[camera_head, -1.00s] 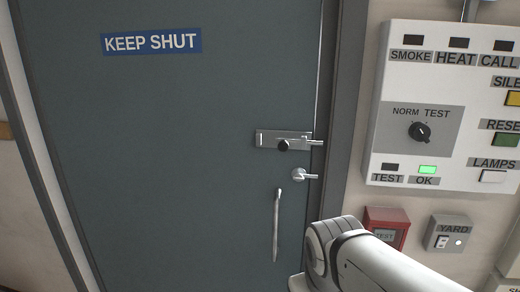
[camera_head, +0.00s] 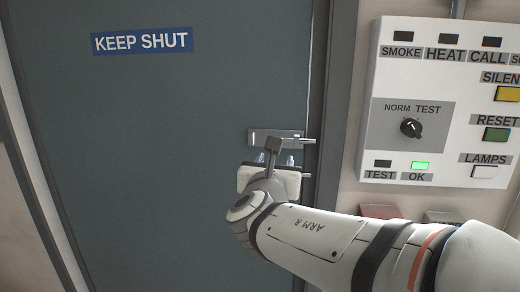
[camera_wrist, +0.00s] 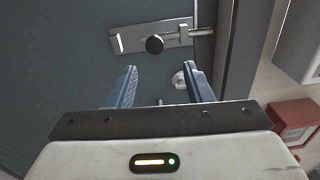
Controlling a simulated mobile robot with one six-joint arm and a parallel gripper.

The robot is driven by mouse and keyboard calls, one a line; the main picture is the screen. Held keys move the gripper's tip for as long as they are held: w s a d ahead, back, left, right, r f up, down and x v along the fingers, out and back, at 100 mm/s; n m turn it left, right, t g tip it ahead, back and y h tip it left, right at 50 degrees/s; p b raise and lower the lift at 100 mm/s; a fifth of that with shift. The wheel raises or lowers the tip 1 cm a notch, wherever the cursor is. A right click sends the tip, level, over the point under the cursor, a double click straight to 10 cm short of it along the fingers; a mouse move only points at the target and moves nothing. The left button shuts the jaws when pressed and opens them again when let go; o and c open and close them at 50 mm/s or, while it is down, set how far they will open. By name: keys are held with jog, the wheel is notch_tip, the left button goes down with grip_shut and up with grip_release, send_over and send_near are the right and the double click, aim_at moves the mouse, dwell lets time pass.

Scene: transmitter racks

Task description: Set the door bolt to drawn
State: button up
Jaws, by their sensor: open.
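The door bolt (camera_wrist: 180,38) is a metal plate with a sliding rod and a round black knob (camera_wrist: 155,44). Its rod reaches past the plate's right end toward the door frame. In the head view the bolt plate (camera_head: 262,136) shows above my gripper, and the knob is hidden behind my wrist. My gripper (camera_wrist: 158,82) is open and empty. Its two blue fingers point at the door just below the bolt, with the knob beyond and between them in the wrist view. In the head view the gripper (camera_head: 275,158) is partly hidden by my wrist.
The grey door (camera_head: 150,150) bears a KEEP SHUT sign (camera_head: 142,40). A round metal fitting (camera_wrist: 179,80) lies below the bolt. A white control panel (camera_head: 440,100) is on the wall at right, with a red box (camera_wrist: 296,120) below it.

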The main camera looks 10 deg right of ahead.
aim_at(291, 144)
jog(key=x, duration=0.8)
jog(key=shift+a+r+n+p, duration=0.35)
jog(key=shift+a+n+p, duration=0.05)
jog(key=shift+p, duration=0.05)
grip_shut()
